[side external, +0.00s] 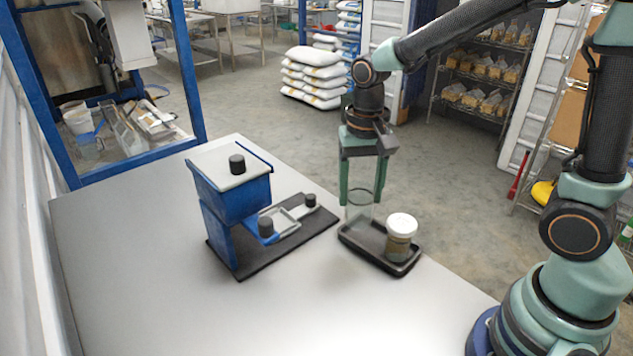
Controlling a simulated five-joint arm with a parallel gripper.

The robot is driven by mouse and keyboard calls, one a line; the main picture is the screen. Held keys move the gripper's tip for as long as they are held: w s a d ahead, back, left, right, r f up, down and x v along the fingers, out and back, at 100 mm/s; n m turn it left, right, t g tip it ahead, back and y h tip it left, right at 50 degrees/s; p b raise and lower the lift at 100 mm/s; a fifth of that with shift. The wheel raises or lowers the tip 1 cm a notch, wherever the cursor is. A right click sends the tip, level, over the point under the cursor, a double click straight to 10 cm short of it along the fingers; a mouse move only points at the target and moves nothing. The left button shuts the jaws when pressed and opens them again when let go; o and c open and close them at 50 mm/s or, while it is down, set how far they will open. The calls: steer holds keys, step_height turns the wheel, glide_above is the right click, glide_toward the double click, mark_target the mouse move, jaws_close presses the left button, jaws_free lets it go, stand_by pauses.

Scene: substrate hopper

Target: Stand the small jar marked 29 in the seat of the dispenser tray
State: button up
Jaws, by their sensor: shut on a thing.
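My gripper (361,192) points down with its green fingers on either side of a clear empty jar (360,211), shut on it. The jar is upright, over or in the left end of a black tray (405,268); I cannot tell whether its bottom touches. No number can be read on it. A second jar (399,245) with a white lid and brown contents stands in the same tray, to the right. The dispenser (240,197) is a blue hopper on a black base to the left. Its pale dispenser tray (291,230) sticks out at its right side, with a frame-like seat.
The dispenser has black knobs on its lid (215,162), in front and at the tray's end. The grey table (140,270) is clear at the left and front. Shelves, stacked sacks (313,72) and a blue-framed booth stand beyond the table.

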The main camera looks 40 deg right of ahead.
steer(key=s+d+r+n, duration=0.1)
steer(key=d+r+n, duration=0.2)
steer(key=n, duration=0.4)
steer(key=w+a+f+n, duration=0.25)
steer(key=a+f, duration=0.25)
steer(key=a, duration=0.4)
steer(key=shift+s+a+f, duration=0.1)
steer(key=shift+s+f, duration=0.05)
steer(key=shift+f, duration=1.2)
steer(key=shift+s+f, duration=0.15)
steer(key=shift+f, duration=1.25)
steer(key=shift+s+a+f, duration=0.1)
steer(key=shift+s+f, duration=0.05)
steer(key=shift+f, duration=1.2)
steer(key=shift+f, duration=0.3)
steer(key=o, duration=1.2)
